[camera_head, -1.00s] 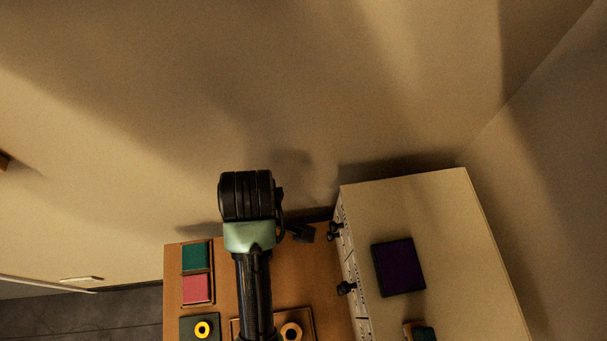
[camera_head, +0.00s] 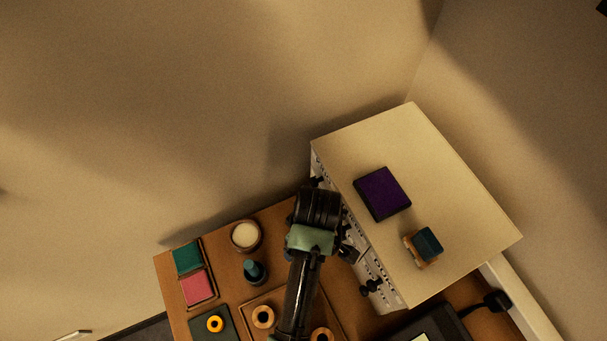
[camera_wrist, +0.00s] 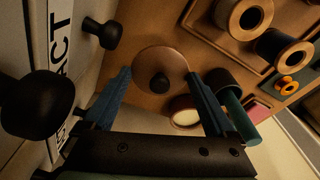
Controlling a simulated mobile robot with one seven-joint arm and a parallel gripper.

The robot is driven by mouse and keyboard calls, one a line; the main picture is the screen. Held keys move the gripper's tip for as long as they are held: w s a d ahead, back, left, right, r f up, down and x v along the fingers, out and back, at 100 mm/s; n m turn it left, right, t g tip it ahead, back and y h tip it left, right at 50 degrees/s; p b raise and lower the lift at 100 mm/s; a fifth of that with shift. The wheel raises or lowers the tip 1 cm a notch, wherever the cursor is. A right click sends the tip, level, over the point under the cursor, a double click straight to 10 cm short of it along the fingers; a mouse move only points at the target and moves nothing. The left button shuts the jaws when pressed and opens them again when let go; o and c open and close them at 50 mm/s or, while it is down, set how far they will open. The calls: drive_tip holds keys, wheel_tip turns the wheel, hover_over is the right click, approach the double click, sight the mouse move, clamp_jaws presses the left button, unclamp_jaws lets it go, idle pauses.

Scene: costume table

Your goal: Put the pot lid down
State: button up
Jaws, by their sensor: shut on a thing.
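The pot lid (camera_wrist: 158,57) is a round brown disc with a dark knob in the wrist view. My gripper (camera_wrist: 160,74) is shut on it, with one blue finger at each side of the disc. In the head view my arm's end hides the lid and fingers. An open round pot (camera_head: 245,236) with cream contents stands at the table's back left.
A white cabinet (camera_head: 440,185) with black knobs (camera_wrist: 101,33) stands close beside my gripper. It bears a purple pad (camera_head: 382,193) and a teal-topped block (camera_head: 428,242).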

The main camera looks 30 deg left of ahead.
drive_tip(key=shift+f, duration=2.35)
drive_tip(key=shift+f, duration=0.15)
drive_tip(key=o, duration=1)
drive_tip(key=r, duration=0.4)
drive_tip(key=d+r, duration=0.1)
drive_tip(key=r, duration=0.7)
drive_tip(key=shift+s+d, duration=0.2)
drive_tip(key=shift+r, duration=0.15)
drive_tip(key=shift+s, duration=0.1)
